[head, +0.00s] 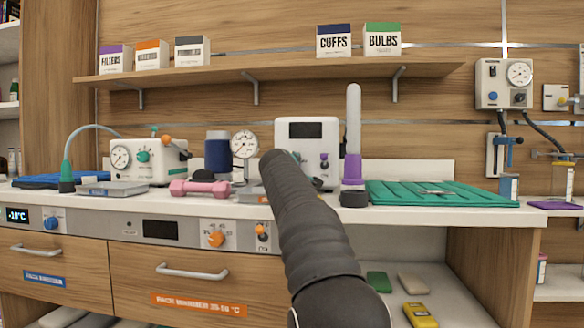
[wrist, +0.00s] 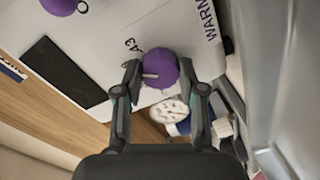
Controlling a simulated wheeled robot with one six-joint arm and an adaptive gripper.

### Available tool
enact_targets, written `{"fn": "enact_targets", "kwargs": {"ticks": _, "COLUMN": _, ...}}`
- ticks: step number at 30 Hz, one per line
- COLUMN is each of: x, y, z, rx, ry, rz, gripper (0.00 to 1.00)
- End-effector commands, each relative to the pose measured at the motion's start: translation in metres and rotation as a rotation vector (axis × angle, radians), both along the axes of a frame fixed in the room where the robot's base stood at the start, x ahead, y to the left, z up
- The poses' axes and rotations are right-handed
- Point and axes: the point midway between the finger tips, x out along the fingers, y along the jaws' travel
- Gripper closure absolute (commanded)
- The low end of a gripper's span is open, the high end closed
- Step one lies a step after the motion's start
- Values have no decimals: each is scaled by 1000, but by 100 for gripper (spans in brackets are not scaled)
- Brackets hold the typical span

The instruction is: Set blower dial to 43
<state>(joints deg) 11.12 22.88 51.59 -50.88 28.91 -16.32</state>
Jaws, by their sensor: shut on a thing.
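The white unit (head: 306,130) with a dark, blank display stands at the middle back of the counter. In the wrist view its white face (wrist: 110,45) carries a dark display (wrist: 62,72) and lettering that reads "A3" and "WARM" in part. A round purple dial (wrist: 160,68) with a pale pointer mark sits on this face. My gripper (wrist: 160,76) has its two fingertips on either side of the dial and is shut on it. I cannot read a value from the pointer. In the head view my arm hides the gripper and the held dial.
A second purple knob (wrist: 60,5) is on the same face. A dial gauge (head: 244,144), dark blue canister (head: 217,155) and pink dumbbell (head: 200,188) stand to the left. A purple and grey upright device (head: 352,165) and green mat (head: 450,196) are to the right.

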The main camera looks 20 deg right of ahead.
Motion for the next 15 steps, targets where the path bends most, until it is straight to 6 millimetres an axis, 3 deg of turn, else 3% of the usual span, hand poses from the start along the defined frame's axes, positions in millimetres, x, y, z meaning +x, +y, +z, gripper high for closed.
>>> {"fn": "enact_targets", "kwargs": {"ticks": 2, "x": 0, "y": 0, "z": 0, "rx": 0, "ry": 0, "rz": 0, "gripper": 95}}
{"fn": "enact_targets", "kwargs": {"ticks": 3, "x": 0, "y": 0, "z": 0, "rx": 0, "ry": 0, "rz": 0, "gripper": 50}}
{"fn": "enact_targets", "kwargs": {"ticks": 5, "x": 0, "y": 0, "z": 0, "rx": -1, "ry": 1, "rz": 0, "gripper": 35}}
{"fn": "enact_targets", "kwargs": {"ticks": 15, "x": -1, "y": 1, "z": 0, "rx": -1, "ry": 1, "rz": 0, "gripper": 35}}
